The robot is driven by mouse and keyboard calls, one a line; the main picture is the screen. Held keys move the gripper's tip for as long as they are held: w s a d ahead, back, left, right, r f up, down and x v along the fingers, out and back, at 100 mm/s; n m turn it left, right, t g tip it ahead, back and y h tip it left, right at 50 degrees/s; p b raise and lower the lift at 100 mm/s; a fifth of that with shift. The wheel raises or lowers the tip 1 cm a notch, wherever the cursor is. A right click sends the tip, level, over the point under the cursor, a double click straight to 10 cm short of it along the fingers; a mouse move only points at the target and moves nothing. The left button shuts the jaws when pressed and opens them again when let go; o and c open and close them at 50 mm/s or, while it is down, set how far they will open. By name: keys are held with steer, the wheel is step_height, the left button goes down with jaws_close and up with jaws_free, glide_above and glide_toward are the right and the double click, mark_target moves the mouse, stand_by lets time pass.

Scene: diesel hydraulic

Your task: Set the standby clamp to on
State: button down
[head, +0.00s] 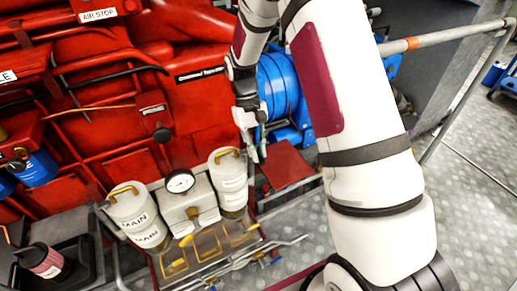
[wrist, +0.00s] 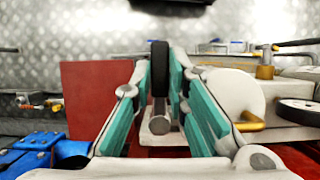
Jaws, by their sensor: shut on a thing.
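My gripper (head: 257,150) reaches down beside the right-hand pale canister (head: 231,183) in the head view. In the wrist view my gripper (wrist: 161,80) has its teal-padded fingers closed around a dark upright lever (wrist: 159,65) with a round grey end, which I take for the standby clamp's lever. In the head view the lever is too small and too hidden by the gripper to make out. The right canister's label is too small to read. In the wrist view a pale canister (wrist: 228,92) with a yellow handle (wrist: 250,122) stands close to the right finger.
A pressure gauge (head: 180,181) sits on a pale block between the right canister and the left canister (head: 138,216) marked MAIN. Red machinery (head: 200,110) and a blue cylinder (head: 280,85) stand behind the gripper. A red plate (head: 287,165) lies right of it. Grey floor is open at right.

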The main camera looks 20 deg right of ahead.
stand_by(0.4)
steer(key=c, duration=1.6)
jaws_free()
steer(key=shift+o, duration=0.2)
steer(key=v, duration=1.2)
steer(key=shift+s+a, duration=0.1)
